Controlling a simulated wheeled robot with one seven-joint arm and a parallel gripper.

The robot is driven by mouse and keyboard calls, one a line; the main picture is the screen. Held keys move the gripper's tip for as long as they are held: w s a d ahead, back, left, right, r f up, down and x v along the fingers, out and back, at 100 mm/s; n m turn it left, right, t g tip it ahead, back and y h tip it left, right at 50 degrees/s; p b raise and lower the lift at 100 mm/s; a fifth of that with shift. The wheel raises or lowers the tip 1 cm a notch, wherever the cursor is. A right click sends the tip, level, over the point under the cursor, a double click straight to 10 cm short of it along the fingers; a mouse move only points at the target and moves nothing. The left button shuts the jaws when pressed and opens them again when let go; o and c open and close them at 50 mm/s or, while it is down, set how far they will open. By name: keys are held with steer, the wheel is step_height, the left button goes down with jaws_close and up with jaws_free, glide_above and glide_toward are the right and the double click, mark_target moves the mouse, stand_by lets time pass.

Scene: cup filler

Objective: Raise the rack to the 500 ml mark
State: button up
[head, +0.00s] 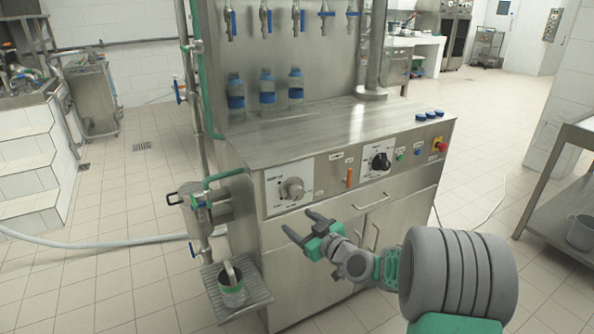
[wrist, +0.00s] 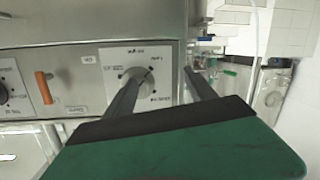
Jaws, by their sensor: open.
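The steel filler cabinet (head: 330,140) has a grey knob (head: 292,188) on a white dial plate at the left of its front panel. In the wrist view the knob (wrist: 137,80) is partly hidden behind the left finger. My gripper (head: 298,222) is open and empty, in front of the cabinet and below the knob in the head view. In the wrist view my gripper (wrist: 161,76) has its fingers spread, the right one past the dial plate. A row of blue-handled taps (head: 290,18) is on the upright back panel. I cannot tell which part is the rack.
An orange lever (head: 349,178) and a black dial (head: 380,160) are right of the knob. Three blue-banded bottles (head: 267,90) stand on the counter. A red button (head: 437,143) is at the right end. A bucket (head: 232,293) stands on a low grate at left.

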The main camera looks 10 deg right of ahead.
mark_target(298, 195)
steer(key=w+d+r+t+h, duration=0.1)
steer(key=w+d+r+t, duration=0.1)
steer(key=d+r+t, duration=0.15)
steer(key=shift+m+g, duration=0.4)
steer(key=shift+g, duration=0.05)
steer(key=x, duration=0.3)
steer(key=p+x, duration=0.1)
steer(key=x, duration=0.3)
steer(key=shift+w+f, duration=0.1)
steer(key=shift+f, duration=0.15)
steer(key=c, duration=1.4)
